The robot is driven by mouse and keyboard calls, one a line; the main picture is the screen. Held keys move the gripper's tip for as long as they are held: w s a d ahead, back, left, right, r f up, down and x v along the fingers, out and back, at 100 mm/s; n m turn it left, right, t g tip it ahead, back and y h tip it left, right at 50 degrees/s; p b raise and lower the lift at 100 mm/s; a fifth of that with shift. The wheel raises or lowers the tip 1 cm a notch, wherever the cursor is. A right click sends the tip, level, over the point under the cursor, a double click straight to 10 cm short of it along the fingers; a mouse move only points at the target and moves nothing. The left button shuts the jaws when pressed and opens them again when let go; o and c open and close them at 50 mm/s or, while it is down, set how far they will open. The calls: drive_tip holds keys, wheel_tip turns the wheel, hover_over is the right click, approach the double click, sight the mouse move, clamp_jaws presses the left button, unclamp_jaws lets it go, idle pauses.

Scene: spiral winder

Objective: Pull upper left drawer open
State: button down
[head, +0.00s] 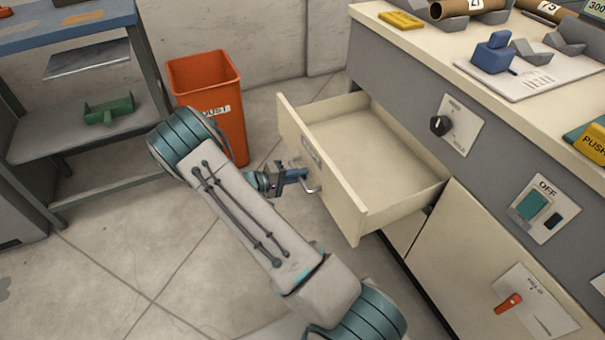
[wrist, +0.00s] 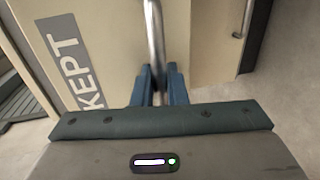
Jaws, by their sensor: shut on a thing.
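The upper left drawer (head: 368,148) is cream and stands well out of the cabinet. Its inside looks empty. My gripper (head: 303,175) is at the outer face of the drawer front, shut on the metal bar handle (head: 313,188). In the wrist view, the blue fingers of my gripper (wrist: 160,84) are on either side of the handle (wrist: 154,45). The drawer front (wrist: 112,40) there carries a grey label reading "KEPT". The fingertips' contact with the bar is partly hidden in the head view.
An orange bin (head: 212,95) stands behind my arm, near the drawer's far end. A blue-topped shelf table (head: 70,30) is at the left. The cabinet's counter (head: 440,45) holds several items. Floor (head: 130,240) left of my arm is clear.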

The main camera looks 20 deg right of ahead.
drive_tip(key=c, duration=1.5)
unclamp_jaws()
drive_tip(key=shift+c, duration=0.2)
drive_tip(key=p+v, duration=0.2)
drive_tip(key=v, duration=1.1)
drive_tip(key=shift+a, duration=0.4)
drive_tip(key=s+r+t+y+p, duration=0.1)
drive_tip(key=s+r+y+p, duration=0.4)
drive_tip(key=r, duration=1.2)
drive_tip(key=s+r+t+y+p, duration=0.1)
drive_tip(key=s+r+y+p, duration=0.4)
drive_tip(key=s+r+p, duration=0.6)
drive_tip(key=s+d+r+y+p, duration=0.1)
drive_tip(key=s+r+y+p, duration=0.4)
drive_tip(key=r, duration=1.7)
drive_tip(key=s+p, duration=0.3)
drive_tip(key=p, duration=0.2)
drive_tip(key=shift+s+r+t+y, duration=0.15)
drive_tip(key=shift+r+t+y, duration=0.15)
drive_tip(key=shift+r+t, duration=0.1)
